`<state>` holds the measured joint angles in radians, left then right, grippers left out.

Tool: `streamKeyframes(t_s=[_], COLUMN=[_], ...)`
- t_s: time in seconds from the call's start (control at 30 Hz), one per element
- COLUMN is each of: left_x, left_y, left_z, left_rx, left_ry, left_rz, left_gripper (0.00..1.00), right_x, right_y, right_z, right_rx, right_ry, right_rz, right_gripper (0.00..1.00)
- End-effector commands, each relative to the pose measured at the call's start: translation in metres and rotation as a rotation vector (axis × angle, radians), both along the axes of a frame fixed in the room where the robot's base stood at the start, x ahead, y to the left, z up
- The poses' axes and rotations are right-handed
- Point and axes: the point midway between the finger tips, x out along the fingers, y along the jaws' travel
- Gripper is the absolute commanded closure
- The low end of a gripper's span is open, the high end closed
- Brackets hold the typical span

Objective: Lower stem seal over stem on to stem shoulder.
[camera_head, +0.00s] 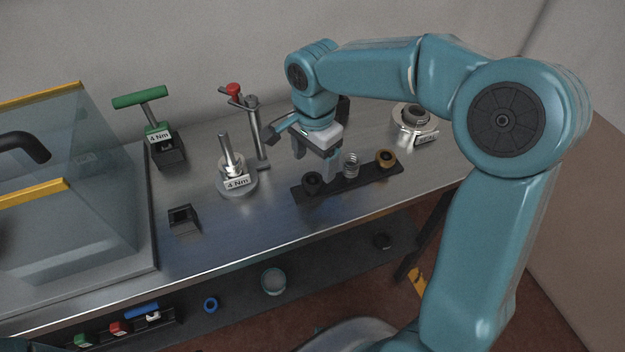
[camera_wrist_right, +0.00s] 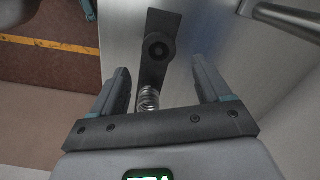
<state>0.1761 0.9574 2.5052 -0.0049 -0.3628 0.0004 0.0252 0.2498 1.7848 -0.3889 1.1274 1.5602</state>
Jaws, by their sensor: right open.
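The likely stem seal, a small black ring (camera_head: 311,183), sits at the left end of a dark rack strip (camera_head: 345,184). In the right wrist view the black ring (camera_wrist_right: 157,47) lies beyond and between the finger lines. My right gripper (camera_head: 314,162) is open and empty, pointing down above the rack's left part, its fingers on either side of the ring's line. The stem (camera_head: 226,150) stands upright on a round metal base with a "4 Nm" label, left of the rack. Its shoulder is small and hard to make out. My left gripper is out of view.
A post with a red knob (camera_head: 234,90) stands behind the stem. A green-handled tool (camera_head: 142,98), a small black block (camera_head: 184,219) and a clear-sided box (camera_head: 80,190) are left.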

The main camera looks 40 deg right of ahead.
Motion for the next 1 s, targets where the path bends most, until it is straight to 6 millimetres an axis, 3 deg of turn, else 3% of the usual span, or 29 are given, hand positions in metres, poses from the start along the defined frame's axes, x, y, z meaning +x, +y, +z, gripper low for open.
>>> streamKeyframes(t_s=[0.23, 0.53, 0.57, 0.7, 0.73, 1.0], left_x=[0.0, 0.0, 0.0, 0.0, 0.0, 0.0], left_y=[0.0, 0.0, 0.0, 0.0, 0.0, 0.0], left_z=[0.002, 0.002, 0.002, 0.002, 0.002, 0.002], left_rx=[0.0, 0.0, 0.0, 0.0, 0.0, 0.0], left_ry=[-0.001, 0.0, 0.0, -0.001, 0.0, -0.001], left_rz=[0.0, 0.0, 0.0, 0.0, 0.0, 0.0], left_gripper=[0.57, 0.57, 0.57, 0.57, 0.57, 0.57], right_x=[-0.003, -0.001, -0.001, -0.001, -0.001, -0.001], right_y=[0.002, 0.002, 0.002, 0.002, 0.002, 0.002], right_z=[-0.039, -0.046, -0.046, -0.046, -0.046, -0.045], right_rx=[-0.001, 0.0, 0.0, 0.0, 0.0, 0.0], right_ry=[0.004, 0.001, 0.001, 0.001, 0.001, 0.001], right_rz=[0.0, -0.001, -0.001, 0.0, -0.001, 0.0], right_gripper=[0.23, 0.23, 0.3, 0.75, 0.82, 0.82])
